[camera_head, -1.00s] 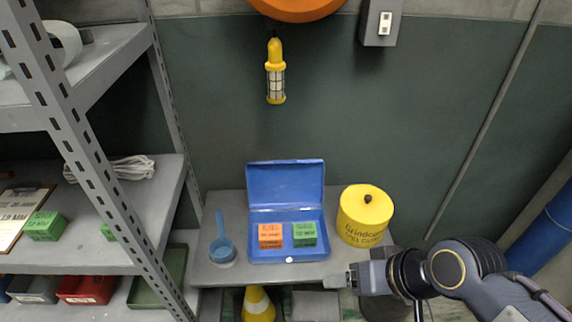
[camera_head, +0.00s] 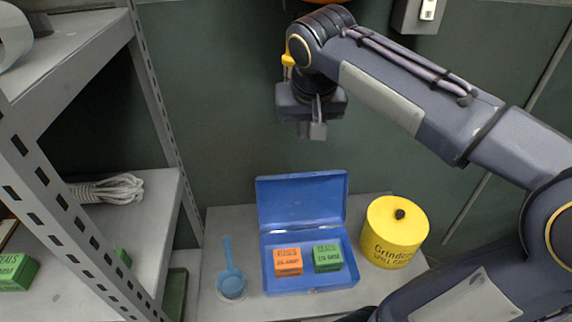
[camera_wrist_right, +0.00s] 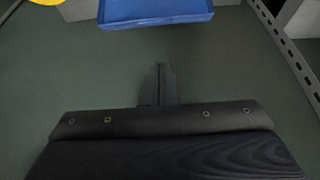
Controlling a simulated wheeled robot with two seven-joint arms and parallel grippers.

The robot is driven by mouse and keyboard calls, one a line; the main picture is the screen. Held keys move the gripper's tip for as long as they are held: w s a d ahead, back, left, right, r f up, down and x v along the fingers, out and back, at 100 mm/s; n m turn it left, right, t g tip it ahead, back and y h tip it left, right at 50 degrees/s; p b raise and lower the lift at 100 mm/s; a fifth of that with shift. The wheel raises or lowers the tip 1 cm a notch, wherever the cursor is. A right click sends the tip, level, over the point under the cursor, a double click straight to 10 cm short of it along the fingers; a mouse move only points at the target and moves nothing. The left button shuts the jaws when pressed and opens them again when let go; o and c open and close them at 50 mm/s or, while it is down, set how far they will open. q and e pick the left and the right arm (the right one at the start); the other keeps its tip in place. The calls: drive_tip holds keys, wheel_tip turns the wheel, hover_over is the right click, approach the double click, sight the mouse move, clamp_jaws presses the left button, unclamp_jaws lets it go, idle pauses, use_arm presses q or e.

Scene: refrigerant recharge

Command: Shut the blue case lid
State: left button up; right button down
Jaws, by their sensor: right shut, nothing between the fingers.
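The blue case (camera_head: 312,281) sits on the grey bench with its lid (camera_head: 302,201) standing open at the back, leaning against or near the green wall. Inside the case lie an orange box (camera_head: 288,262) and a green box (camera_head: 327,257). My right gripper (camera_head: 316,132) is shut and empty, high above and behind the open lid, pointing down, apart from it. In the right wrist view the shut fingers (camera_wrist_right: 160,80) show, and the blue lid (camera_wrist_right: 155,10) is at the top edge. My left gripper is not in view.
A yellow lidded tin (camera_head: 394,238) stands right of the case. A grey metal shelf (camera_head: 150,225) with white rope (camera_head: 108,189) rises at the left. The grey bench (camera_head: 222,222) has little free room.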

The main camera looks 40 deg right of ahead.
drive_tip(key=b+x, duration=0.2)
drive_tip(key=x, duration=1.6)
drive_tip(key=shift+f, duration=0.2)
drive_tip(key=shift+a, duration=0.1)
